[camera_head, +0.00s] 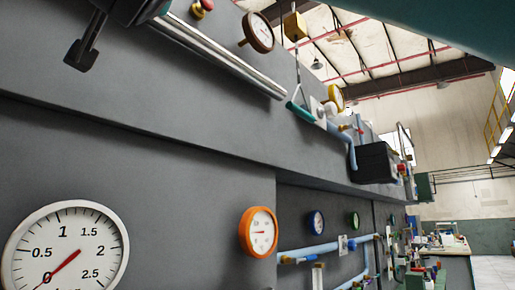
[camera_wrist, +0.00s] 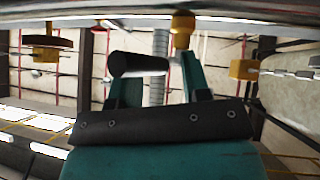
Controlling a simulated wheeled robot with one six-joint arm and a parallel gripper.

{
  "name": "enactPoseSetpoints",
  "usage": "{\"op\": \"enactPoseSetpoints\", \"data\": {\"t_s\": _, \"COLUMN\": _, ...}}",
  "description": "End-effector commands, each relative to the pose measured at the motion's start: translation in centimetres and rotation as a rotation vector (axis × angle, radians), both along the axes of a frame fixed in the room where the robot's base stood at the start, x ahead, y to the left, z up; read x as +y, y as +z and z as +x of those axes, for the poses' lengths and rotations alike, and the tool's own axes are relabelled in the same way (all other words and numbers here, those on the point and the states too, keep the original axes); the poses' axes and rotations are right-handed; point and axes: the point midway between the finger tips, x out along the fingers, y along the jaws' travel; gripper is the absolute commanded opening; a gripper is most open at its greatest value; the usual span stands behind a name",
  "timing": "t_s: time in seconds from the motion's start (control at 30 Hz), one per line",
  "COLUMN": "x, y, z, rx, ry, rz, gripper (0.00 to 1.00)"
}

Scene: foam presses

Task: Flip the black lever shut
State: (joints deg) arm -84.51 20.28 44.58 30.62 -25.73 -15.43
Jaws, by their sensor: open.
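A black lever (camera_head: 83,52) with a T-shaped end hangs down at the top left of the head view, on the grey machine's upper face. My gripper (camera_wrist: 158,82) is open in the wrist view, its two teal fingers standing up and apart from a black bar with screws. A black round-ended cylinder (camera_wrist: 142,65) shows by the left finger; I cannot tell whether it is the lever's handle or whether it touches the finger. My gripper's fingers are not clear in the head view.
A chrome rod (camera_head: 220,58) runs along the machine beside the lever. A red button (camera_head: 205,5) and a gauge (camera_head: 258,32) are close by. A large white gauge (camera_head: 65,248) is below. A yellow block (camera_head: 295,26) hangs on the right.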

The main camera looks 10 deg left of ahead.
Motion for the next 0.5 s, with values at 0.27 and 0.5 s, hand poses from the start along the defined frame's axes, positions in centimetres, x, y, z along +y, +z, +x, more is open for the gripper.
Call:
{"op": "enactPoseSetpoints", "data": {"t_s": 0.27, "x": 0.7, "y": -4.6, "z": -2.2, "rx": 0.003, "ry": 0.019, "rz": -0.037, "gripper": 0.43}}
{"op": "enactPoseSetpoints", "data": {"t_s": 0.5, "x": -3.0, "y": -8.3, "z": -4.9, "rx": 0.002, "ry": 0.012, "rz": -0.021, "gripper": 0.43}}
